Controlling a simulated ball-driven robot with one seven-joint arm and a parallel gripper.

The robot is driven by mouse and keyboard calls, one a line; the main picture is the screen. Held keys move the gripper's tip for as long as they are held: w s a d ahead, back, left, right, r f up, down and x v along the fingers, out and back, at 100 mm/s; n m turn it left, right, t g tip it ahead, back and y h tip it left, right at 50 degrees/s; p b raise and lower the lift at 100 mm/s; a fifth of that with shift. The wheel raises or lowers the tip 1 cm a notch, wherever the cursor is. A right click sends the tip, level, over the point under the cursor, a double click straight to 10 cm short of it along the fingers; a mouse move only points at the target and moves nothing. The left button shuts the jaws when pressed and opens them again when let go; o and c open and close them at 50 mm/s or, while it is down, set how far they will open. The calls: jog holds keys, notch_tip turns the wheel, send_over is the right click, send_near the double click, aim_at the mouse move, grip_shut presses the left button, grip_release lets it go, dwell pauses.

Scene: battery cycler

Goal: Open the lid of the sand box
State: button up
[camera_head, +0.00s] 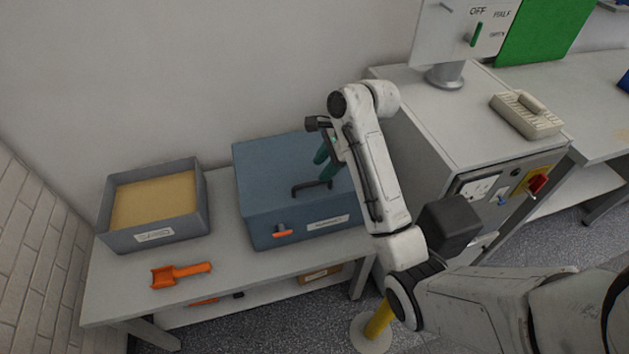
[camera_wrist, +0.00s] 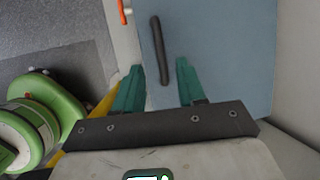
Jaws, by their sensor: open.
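A blue-grey closed box (camera_head: 270,165) stands on the bench, its lid down. It has a dark bar handle (camera_head: 312,187) on its lid, an orange latch (camera_head: 283,232) and a label too small to read on the front. My gripper (camera_head: 325,163) is over the lid, with its teal fingers apart and empty, behind and above the handle. In the wrist view, the handle (camera_wrist: 159,50) lies ahead of the open fingers (camera_wrist: 160,66), roughly in line with the gap between them. I see no contact with the handle.
An open grey tray of sand (camera_head: 155,240) stands to the left on the bench (camera_head: 215,265). An orange scoop (camera_head: 180,274) lies in front of it. A grey cabinet (camera_head: 430,150) stands close on the right, with a wall behind.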

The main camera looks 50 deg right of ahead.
aim_at(311, 183)
jog(key=x, duration=0.5)
jog(key=shift+w+a+f, duration=0.1)
jog(key=shift+w+f, duration=0.05)
jog(key=shift+f, duration=0.25)
grip_shut()
dwell(0.4)
